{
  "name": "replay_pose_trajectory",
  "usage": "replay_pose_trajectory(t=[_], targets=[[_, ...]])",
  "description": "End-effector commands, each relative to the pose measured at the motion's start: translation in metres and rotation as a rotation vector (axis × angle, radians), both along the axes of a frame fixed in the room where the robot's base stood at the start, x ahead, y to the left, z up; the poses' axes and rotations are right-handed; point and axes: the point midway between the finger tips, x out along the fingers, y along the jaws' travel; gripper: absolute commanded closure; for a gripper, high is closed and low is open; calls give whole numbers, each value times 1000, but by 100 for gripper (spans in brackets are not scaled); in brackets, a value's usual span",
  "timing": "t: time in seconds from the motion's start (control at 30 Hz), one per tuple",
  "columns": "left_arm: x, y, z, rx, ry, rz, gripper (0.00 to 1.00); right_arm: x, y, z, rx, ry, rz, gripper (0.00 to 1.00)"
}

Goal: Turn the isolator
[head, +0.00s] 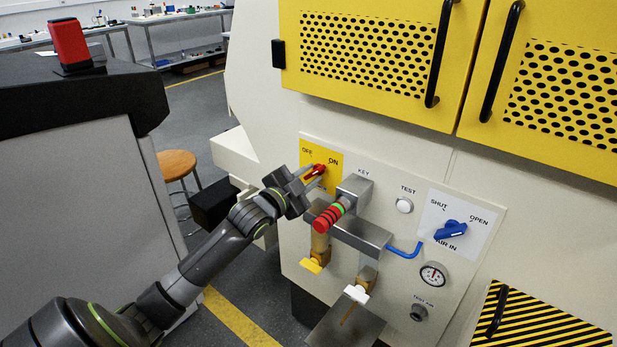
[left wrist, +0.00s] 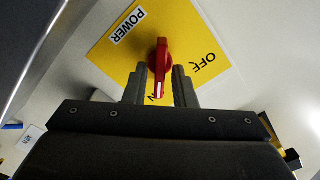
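The isolator is a red handle (head: 317,171) on a yellow plate (head: 334,159) marked OFF and ON, at the panel's upper left. In the left wrist view the red handle (left wrist: 161,65) has its white-marked end toward the mostly hidden ON label, away from OFF. My left gripper (head: 308,179) is at the handle, its fingers pointing at the panel. In the left wrist view the fingers (left wrist: 160,86) stand on either side of the handle's marked end, with narrow gaps showing. Contact is not visible. My right gripper is in neither view.
Close right of the gripper are a grey key block (head: 354,190) and a red-ringed cylinder (head: 328,218). A blue AIR IN knob (head: 450,229), a gauge (head: 433,275) and a TEST button (head: 404,205) sit further right. Yellow doors with black handles (head: 500,62) are above.

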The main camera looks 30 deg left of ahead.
Motion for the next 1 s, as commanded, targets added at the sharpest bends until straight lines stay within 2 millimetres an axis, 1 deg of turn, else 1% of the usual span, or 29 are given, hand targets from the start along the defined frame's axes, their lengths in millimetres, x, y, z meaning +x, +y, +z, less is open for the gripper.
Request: replay_pose_trajectory(t=[0.13, 0.33, 0.47, 0.57, 0.77, 0.9, 1.0], targets=[[0, 0, 0, -1, 0, 0, 68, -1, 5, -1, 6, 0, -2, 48], [-1, 0, 0, -2, 0, 0, 68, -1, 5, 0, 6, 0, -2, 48], [-9, 1, 0, -1, 1, 0, 68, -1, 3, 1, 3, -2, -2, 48], [-22, 2, 0, 1, 2, -1, 68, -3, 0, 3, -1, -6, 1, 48], [-60, 5, 0, 2, 4, -1, 68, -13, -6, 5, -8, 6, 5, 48], [-85, 7, 1, 2, 5, -1, 68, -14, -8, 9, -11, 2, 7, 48], [-100, 8, 1, 2, 3, 1, 68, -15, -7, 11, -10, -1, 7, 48]])
